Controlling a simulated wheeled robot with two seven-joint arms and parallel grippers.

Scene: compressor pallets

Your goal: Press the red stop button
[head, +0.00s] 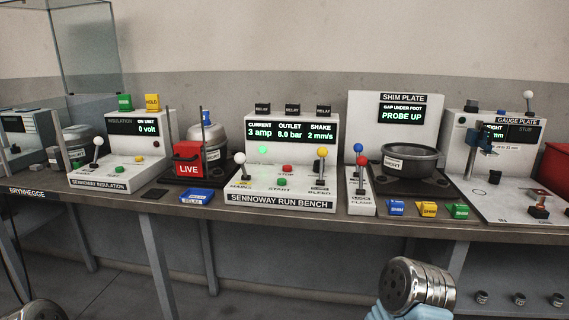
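The red stop button (287,169) sits on the sloped white front of the Sennoway run bench (280,201), in the middle of the head view, beside the label STOP. A green button (281,182) marked START is just below it. The bench display (291,131) reads 3 amp, 8.0 bar and 2 mm/s, and a green lamp (263,150) glows under it. Nothing touches the stop button. Metallic parts of my arms show at the lower left and lower right edges, well below the button. No gripper fingers show.
A white-knobbed lever (240,159) stands left of the button and a yellow-knobbed lever (322,154) right of it. A red LIVE box (188,164) is further left. A blue tag (197,196) and shims (428,209) lie along the table's front. The space before the table is open.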

